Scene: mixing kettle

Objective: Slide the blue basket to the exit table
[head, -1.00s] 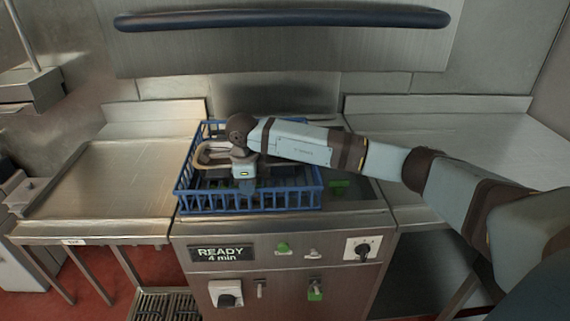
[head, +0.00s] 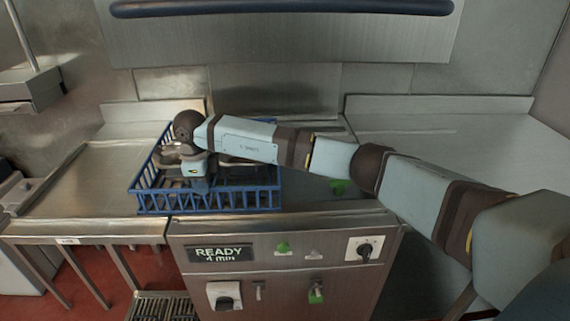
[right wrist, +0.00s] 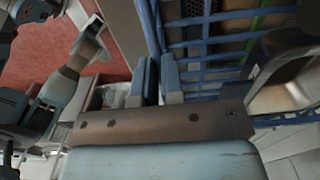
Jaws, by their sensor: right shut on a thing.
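The blue basket (head: 210,200) is an open wire-like crate holding dark cookware. It straddles the machine top and the left metal table (head: 75,190), which carries a small label on its front edge, too small to read. I take this left table as the exit table. My right arm reaches over the basket from the right. My right gripper (head: 202,188) points down at the basket. In the right wrist view its two fingers (right wrist: 157,78) are shut on the blue basket, by its wall (right wrist: 152,25). The exact grip is partly hidden. My left gripper does not show.
A raised hood with a blue handle (head: 280,8) hangs above. A second metal table (head: 450,150) stands at the right, empty. The left table's surface left of the basket is clear.

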